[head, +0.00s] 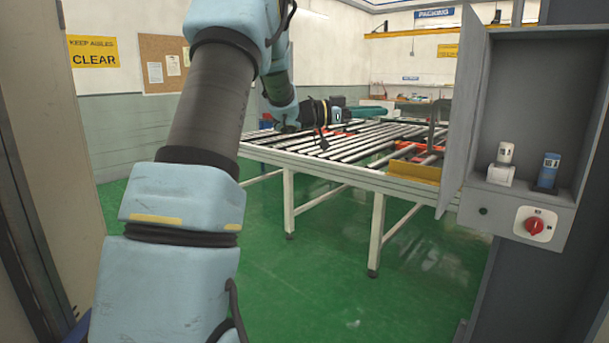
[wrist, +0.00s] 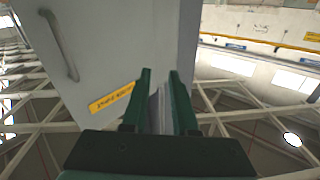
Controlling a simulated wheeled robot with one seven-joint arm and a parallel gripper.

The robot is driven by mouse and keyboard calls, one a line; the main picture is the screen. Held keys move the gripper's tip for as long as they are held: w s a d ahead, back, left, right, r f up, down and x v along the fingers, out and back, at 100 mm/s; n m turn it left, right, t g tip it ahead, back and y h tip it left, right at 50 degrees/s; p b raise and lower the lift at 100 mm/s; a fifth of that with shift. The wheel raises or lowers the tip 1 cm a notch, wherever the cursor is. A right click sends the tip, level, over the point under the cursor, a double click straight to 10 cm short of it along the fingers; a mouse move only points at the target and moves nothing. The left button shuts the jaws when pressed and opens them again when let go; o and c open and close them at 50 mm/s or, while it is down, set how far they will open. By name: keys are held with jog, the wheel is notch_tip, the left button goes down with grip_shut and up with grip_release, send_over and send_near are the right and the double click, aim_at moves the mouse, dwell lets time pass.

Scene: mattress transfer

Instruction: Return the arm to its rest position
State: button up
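My light-blue and grey arm rises through the left half of the head view and bends over toward the roller table. Its dark wrist end shows small above the table's left part, and the fingertips are hard to make out there. In the wrist view my gripper (wrist: 160,74) has its two dark green fingers apart, with nothing held between them. A pale grey panel with a handle and a yellow label (wrist: 111,97) lies beyond the fingers; I cannot tell how far away it is.
The roller conveyor table (head: 327,172) stands ahead on green floor (head: 310,270). An open grey cabinet (head: 540,105) with a red rotary switch (head: 534,225) is close on the right, its door swung toward the table. A grey wall edge is close at far left. Floor between is clear.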

jog(key=w+a+f+n+t+y, duration=0.3)
jog(key=a+n+t+y, duration=0.1)
jog(key=a+n+t, duration=0.15)
jog(key=w+a+f+n+t+y, duration=0.2)
jog(key=a+f+n+t+y, duration=0.15)
jog(key=a+t, duration=0.2)
jog(key=s+a+f+n+g+y, duration=0.2)
jog(key=s+a+f+n+y, duration=0.15)
jog(key=a+f+y, duration=0.35)
jog(key=s+a+f+n+g+y, duration=0.1)
jog(key=s+a+f+g, duration=0.2)
jog(key=s, duration=0.6)
jog(key=s+a+f+n+g+y, duration=0.1)
jog(key=s+a+f+n+g, duration=0.1)
jog(key=s, duration=0.7)
jog(key=s+a+f+n+g+y, duration=0.1)
jog(key=s+a+f+g, duration=0.3)
jog(key=s, duration=0.6)
notch_tip(320, 180, down, 3)
jog(key=shift+a+f+g+y, duration=0.2)
jog(key=shift+a+g+y, duration=0.15)
jog(key=shift+a, duration=0.6)
